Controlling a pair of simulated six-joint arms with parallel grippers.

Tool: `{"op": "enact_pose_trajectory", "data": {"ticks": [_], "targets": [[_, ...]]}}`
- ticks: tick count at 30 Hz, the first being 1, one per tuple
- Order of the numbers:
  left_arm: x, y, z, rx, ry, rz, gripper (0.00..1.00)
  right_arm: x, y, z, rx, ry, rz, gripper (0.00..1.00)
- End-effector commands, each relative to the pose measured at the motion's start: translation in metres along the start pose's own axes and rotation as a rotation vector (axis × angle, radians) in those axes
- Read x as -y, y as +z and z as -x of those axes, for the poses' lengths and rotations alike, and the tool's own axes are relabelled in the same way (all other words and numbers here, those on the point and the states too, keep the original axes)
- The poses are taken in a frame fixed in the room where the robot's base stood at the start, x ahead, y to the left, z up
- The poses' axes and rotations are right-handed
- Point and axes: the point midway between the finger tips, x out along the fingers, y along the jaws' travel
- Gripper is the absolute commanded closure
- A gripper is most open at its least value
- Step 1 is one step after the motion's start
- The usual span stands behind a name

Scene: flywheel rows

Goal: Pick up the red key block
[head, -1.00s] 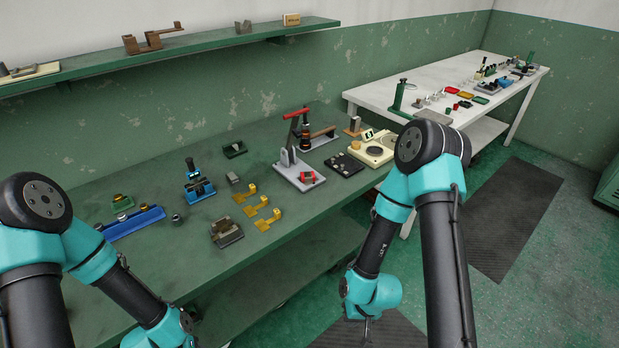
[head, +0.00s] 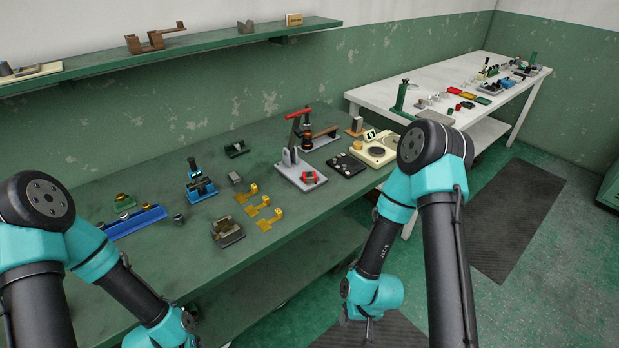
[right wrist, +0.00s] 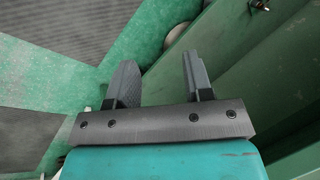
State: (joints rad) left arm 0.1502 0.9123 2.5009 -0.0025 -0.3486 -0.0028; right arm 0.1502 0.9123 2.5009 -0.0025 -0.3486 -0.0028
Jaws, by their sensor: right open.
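A red block (head: 309,178) with dark parts sits on the front of the grey base of the press-like tool (head: 297,160) with a red handle on the green bench. I take it for the red key block. My right gripper hangs low in front of the bench, well away from that block, and mostly hidden in the head view. In the right wrist view my right gripper (right wrist: 159,78) is open, with nothing between its two fingers. My left arm ends at the bottom edge of the head view, and its fingers are out of sight.
Yellow brackets (head: 264,207), a dark vise-like block (head: 227,232), a blue tool (head: 199,183) and a blue rail (head: 134,222) stand on the bench (head: 170,262). A black tray (head: 345,165) and cream device (head: 374,150) are right of the press. A white table (head: 420,92) stands behind.

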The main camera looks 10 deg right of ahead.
Motion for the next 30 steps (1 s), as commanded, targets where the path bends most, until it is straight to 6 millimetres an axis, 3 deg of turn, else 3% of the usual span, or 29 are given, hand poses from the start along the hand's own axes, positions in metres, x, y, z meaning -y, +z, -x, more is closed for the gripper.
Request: {"op": "enact_pose_trajectory", "data": {"ticks": [11, 20, 23, 26, 30], "targets": [[0.000, 0.000, 0.000, 0.000, 0.000, 0.000, 0.57, 0.000, 0.000, 0.000, 0.000, 0.000, 0.000, 0.17], [0.000, 0.000, 0.000, 0.000, 0.000, 0.000, 0.57, 0.000, -0.007, 0.002, -0.014, -0.001, 0.017, 0.17], [0.000, 0.000, 0.000, 0.000, 0.000, 0.000, 0.57, 0.001, -0.027, 0.009, -0.058, -0.004, 0.074, 0.17], [0.000, 0.000, 0.000, 0.000, 0.000, 0.000, 0.57, 0.003, -0.065, 0.025, -0.137, -0.002, 0.188, 0.17], [0.000, 0.000, 0.000, 0.000, 0.000, 0.000, 0.57, 0.005, -0.141, 0.070, -0.294, 0.034, 0.434, 0.17]]}}
